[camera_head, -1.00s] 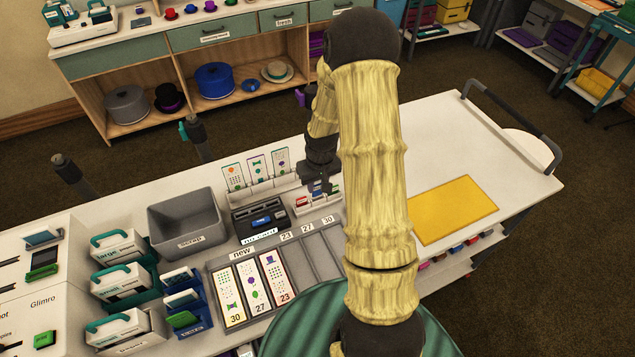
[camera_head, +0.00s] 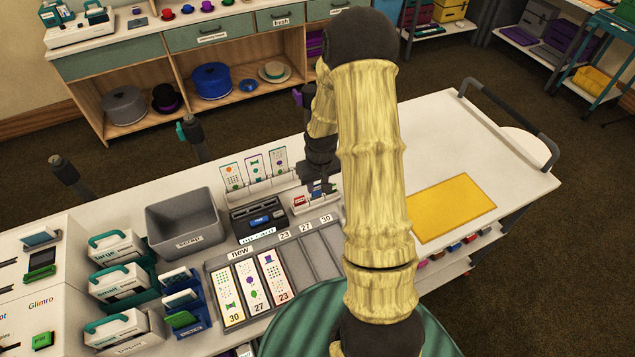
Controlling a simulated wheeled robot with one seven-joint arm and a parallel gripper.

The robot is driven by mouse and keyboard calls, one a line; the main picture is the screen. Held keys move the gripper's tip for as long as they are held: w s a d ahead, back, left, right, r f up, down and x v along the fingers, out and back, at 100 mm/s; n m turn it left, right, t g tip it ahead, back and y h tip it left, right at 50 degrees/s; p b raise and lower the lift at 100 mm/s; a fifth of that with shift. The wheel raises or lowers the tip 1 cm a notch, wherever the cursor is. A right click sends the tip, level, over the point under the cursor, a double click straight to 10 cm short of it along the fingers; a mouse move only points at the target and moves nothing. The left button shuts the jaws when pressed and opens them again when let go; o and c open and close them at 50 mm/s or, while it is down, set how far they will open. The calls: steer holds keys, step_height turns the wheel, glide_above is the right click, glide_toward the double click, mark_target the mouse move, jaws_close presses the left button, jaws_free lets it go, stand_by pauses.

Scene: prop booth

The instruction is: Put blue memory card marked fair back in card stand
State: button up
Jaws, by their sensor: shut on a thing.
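My gripper (camera_head: 319,188) points down over the small white card stand (camera_head: 299,208), at its right part. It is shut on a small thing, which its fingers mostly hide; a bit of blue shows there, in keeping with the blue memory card. The mark "fair" cannot be read. A red card (camera_head: 299,200) sits in the left part of the stand. I cannot tell whether the held card touches the stand.
A dark device (camera_head: 258,222) with a blue patch stands left of the stand. Upright picture cards (camera_head: 255,173) stand behind. A grey scrap bin (camera_head: 183,220) and a card tray (camera_head: 212,275) are near. My arm hides the middle; the yellow mat (camera_head: 452,207) lies right.

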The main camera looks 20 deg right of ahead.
steer(key=shift+f+b, duration=0.35)
steer(key=shift+f, duration=0.25)
steer(key=shift+f, duration=0.1)
steer(key=shift+w+f+b, duration=0.1)
steer(key=shift+f+b, duration=0.2)
steer(key=shift+f, duration=0.05)
steer(key=shift+f+b, duration=0.3)
steer(key=shift+f, duration=0.1)
steer(key=o, duration=0.8)
steer(key=shift+a, duration=0.1)
steer(key=shift+c, duration=0.2)
steer(key=shift+r, duration=0.1)
step_height(320, 180, up, 17)
steer(key=s+b, duration=0.1)
steer(key=s, duration=0.1)
